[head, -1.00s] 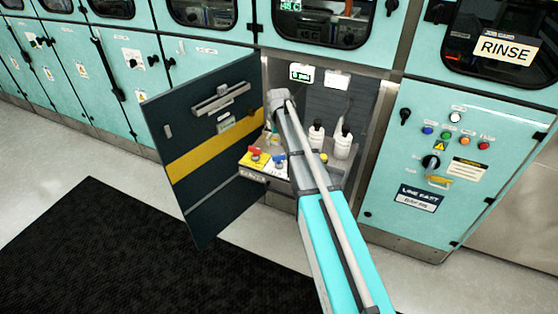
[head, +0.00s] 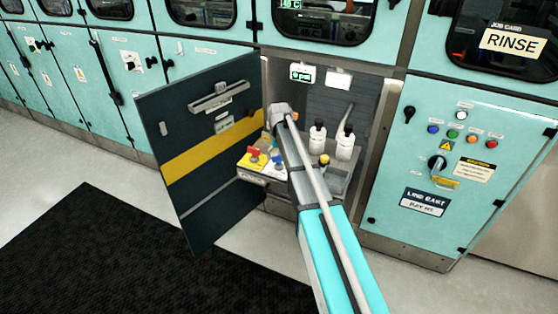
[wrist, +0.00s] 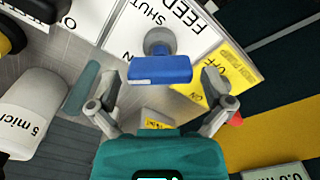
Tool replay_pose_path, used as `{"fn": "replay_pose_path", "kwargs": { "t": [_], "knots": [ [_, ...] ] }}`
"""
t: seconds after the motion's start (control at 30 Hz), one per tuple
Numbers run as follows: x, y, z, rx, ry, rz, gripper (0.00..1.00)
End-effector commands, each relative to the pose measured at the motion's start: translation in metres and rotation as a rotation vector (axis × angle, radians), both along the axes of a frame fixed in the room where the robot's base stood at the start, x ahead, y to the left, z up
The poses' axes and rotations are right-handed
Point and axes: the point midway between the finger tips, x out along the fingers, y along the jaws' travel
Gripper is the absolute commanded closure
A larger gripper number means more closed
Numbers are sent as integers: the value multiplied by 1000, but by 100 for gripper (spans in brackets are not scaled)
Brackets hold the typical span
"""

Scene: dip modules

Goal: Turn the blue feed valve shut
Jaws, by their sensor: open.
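The blue feed valve handle (wrist: 160,70) is a flat bar on a round grey stem, over a white plate (wrist: 128,32) lettered FEED and SHUT. In the wrist view the bar lies crosswise. My gripper (wrist: 160,80) is open, with one finger to the left and one to the right of the bar and a gap on each side. I cannot tell the remaining height between fingers and bar. In the head view the blue handle (head: 277,161) shows small beside my arm, and my fingers are mostly hidden.
A red handle (wrist: 236,118) on a yellow ON/OFF plate (wrist: 222,75) is close on the right. A white bottle (wrist: 28,112) stands left; two bottles (head: 317,138) show in the head view. The open cabinet door (head: 205,190) bounds the left side.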

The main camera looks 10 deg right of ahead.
Motion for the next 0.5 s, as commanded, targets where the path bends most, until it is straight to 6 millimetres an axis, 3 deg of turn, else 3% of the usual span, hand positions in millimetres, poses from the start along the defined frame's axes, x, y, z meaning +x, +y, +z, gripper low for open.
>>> {"fn": "replay_pose_path", "kwargs": {
  "t": [0.47, 0.5],
  "knots": [
    [0, 0, -4, 0, 0, 0, 0],
    [0, 0, -4, 0, 0, 0, 7]
  ]
}}
